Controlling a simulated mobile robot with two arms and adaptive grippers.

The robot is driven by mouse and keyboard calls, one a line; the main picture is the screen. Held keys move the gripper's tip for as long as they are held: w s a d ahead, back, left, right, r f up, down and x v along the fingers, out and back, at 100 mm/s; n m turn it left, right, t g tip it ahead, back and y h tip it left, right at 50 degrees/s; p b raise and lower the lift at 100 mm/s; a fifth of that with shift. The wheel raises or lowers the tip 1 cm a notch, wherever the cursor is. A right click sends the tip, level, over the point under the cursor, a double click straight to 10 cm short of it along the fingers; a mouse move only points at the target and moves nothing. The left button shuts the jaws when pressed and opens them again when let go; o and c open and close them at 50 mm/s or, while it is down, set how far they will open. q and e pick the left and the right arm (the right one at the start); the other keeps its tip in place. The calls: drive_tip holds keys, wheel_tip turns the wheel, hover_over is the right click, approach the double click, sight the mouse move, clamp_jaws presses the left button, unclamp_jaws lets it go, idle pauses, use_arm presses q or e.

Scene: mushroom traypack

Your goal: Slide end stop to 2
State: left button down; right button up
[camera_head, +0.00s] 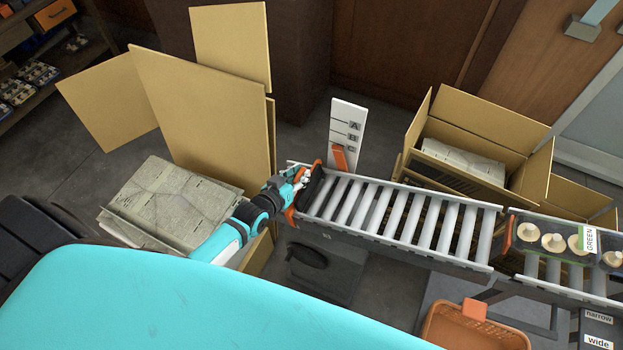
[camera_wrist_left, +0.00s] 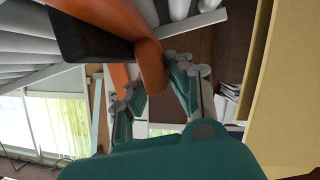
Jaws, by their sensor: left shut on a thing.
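The end stop is a dark bar (camera_head: 311,190) with orange parts, lying across the left end of the roller conveyor (camera_head: 405,253). My left gripper (camera_head: 297,184) is at its outer side and is shut on the end stop's orange handle. In the left wrist view the orange handle (camera_wrist_left: 150,66) reaches between the two teal fingers (camera_wrist_left: 155,92), with the dark bar (camera_wrist_left: 88,38) beside it. The fingers hide part of the handle in the head view. I cannot read a mark for 2. My right gripper is not in view.
A white board (camera_head: 346,120) marked A, B, C with an orange pointer (camera_head: 339,158) stands behind the conveyor. A clear tray of mushrooms (camera_head: 557,243) sits on the right section behind an orange stop (camera_head: 507,235). Open cartons (camera_head: 210,90) flank the conveyor. An orange basket (camera_head: 470,330) is in front.

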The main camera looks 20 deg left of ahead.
use_arm(q)
drive_tip(key=c, duration=1.2)
unclamp_jaws()
drive_tip(key=shift+c, duration=0.2)
drive_tip(key=v, duration=1.2)
drive_tip(key=shift+f, duration=0.1)
